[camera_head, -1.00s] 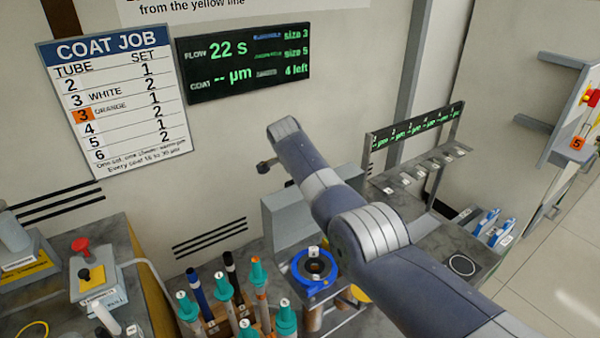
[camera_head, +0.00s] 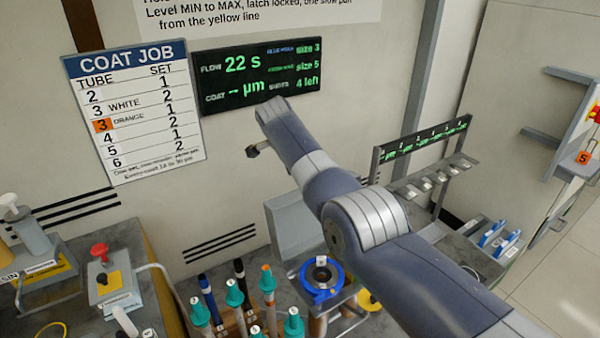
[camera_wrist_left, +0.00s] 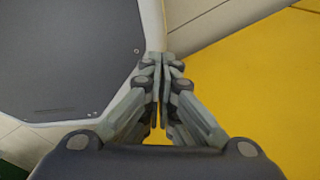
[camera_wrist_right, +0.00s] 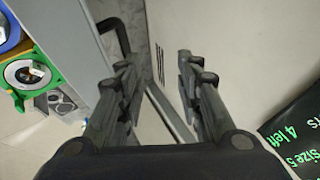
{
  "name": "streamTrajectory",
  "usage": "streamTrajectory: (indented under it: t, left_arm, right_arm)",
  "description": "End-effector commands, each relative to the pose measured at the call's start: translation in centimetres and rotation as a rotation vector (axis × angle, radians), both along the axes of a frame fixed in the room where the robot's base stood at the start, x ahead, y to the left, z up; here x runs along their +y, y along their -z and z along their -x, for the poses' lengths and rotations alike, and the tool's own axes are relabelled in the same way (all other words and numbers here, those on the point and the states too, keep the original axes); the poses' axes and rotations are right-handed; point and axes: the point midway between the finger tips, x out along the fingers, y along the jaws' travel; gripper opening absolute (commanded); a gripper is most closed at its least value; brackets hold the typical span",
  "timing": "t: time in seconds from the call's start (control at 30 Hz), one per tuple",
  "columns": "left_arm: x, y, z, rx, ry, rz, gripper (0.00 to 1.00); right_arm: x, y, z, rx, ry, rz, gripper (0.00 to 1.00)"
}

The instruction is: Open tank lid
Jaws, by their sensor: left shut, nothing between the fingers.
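I cannot pick out the tank lid for certain in any view. In the head view a plain grey upright panel (camera_head: 297,226) stands behind a blue ring-shaped fixture (camera_head: 321,277) with a dark round opening; I cannot tell whether this panel is a lid. My left gripper (camera_wrist_left: 161,62) is shut and empty in its wrist view, between a dark grey panel (camera_wrist_left: 65,55) on the left and a yellow surface (camera_wrist_left: 265,80) on the right. My right gripper (camera_wrist_right: 155,65) is open and empty in its wrist view; my right arm crosses the head view.
Several teal-capped tubes (camera_head: 234,293) stand in a rack at the bottom. A box with a red button (camera_head: 99,250) is at the left. A sloped stand with a green display (camera_head: 425,137) and blue-marked trays (camera_head: 492,233) are right. Green and blue rings (camera_wrist_right: 30,73) show in the right wrist view.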

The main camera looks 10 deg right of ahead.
Motion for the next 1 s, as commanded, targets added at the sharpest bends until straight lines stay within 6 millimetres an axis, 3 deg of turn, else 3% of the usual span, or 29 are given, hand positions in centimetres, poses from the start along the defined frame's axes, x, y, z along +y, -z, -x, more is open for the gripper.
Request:
streamTrajectory:
  t: [0.43, 1.0]
  left_arm:
    - [0.3, -1.0, 0.1, 0.002, 0.001, -0.004, 0.0]
    - [0.2, -1.5, 0.1, 0.002, 0.001, -0.002, 0.0]
  right_arm:
    - [0.7, -2.0, 0.2, 0.01, 0.005, 0.004, 0.33]
    - [0.7, -1.9, 0.3, 0.012, 0.006, 0.006, 0.33]
